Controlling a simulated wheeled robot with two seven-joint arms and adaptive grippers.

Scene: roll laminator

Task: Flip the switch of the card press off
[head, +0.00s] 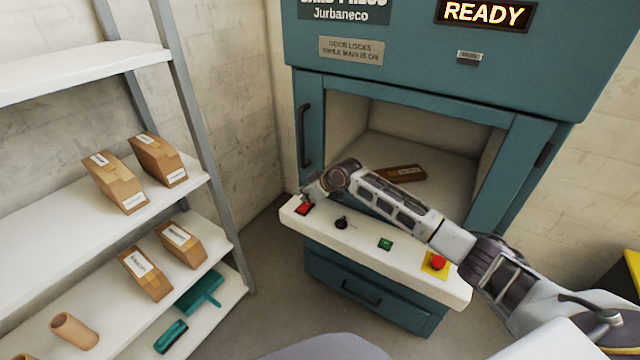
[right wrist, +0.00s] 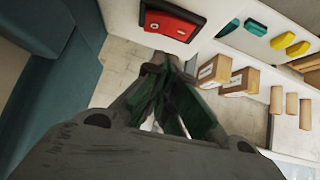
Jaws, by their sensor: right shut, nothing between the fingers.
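The card press (head: 420,95) is a tall teal machine, and its lit display (head: 485,12) reads READY. Its red switch (head: 304,209) sits at the left end of the white control ledge (head: 365,243). The red rocker also shows at the top of the right wrist view (right wrist: 172,23), in a dark frame. My right gripper (head: 307,194) is shut and empty, right by the switch. In the right wrist view its closed fingertips (right wrist: 163,62) are just below the switch's edge; I cannot tell whether they touch it. My left gripper is out of view.
The ledge also carries a black knob (head: 341,223), a green button (head: 385,244) and a red emergency button (head: 438,262). A brown packet (head: 400,174) lies inside the press chamber. A shelf rack (head: 205,160) with boxes stands at the left; clear floor lies between.

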